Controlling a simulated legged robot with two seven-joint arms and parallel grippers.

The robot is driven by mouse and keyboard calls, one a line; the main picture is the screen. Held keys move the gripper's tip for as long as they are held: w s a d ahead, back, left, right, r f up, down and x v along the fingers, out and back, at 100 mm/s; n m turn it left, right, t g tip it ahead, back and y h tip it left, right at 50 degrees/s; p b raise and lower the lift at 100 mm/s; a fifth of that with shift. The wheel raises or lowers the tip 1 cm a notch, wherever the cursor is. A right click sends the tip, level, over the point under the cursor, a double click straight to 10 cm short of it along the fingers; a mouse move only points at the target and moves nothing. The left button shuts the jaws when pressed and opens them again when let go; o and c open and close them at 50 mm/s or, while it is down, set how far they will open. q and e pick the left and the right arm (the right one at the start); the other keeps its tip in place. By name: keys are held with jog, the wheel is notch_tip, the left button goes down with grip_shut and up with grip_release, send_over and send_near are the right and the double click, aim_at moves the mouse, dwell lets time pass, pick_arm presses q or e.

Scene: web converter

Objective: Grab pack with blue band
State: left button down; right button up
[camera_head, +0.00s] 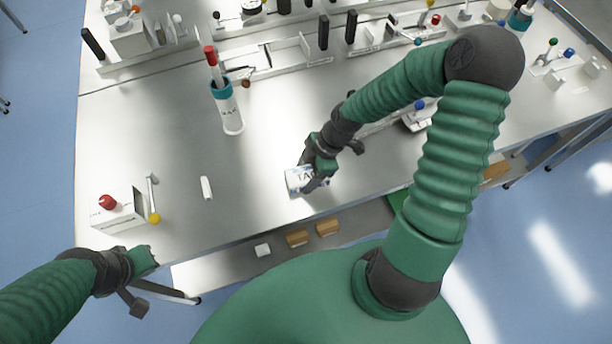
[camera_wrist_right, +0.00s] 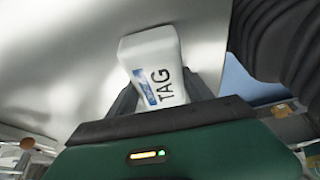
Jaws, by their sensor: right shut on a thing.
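A small white pack with a blue patch and the letters TAG (camera_head: 296,180) is at the front middle of the steel table in the head view. It also shows in the right wrist view (camera_wrist_right: 156,62), between the two fingers. My right gripper (camera_head: 314,178) is shut on this pack, close over the table near its front edge. I cannot tell whether the pack touches the table. My left gripper (camera_head: 150,258) is at the table's front left corner, away from the pack. Its fingers are too small to read.
A white cylinder with a teal band and red top (camera_head: 227,108) stands behind the pack. A small white stick (camera_head: 206,188) lies to the left. A white box with a red knob (camera_head: 118,212) stands at the front left. Racks line the back. Boxes (camera_head: 297,238) sit on a lower shelf.

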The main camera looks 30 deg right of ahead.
jog(key=shift+c, duration=1)
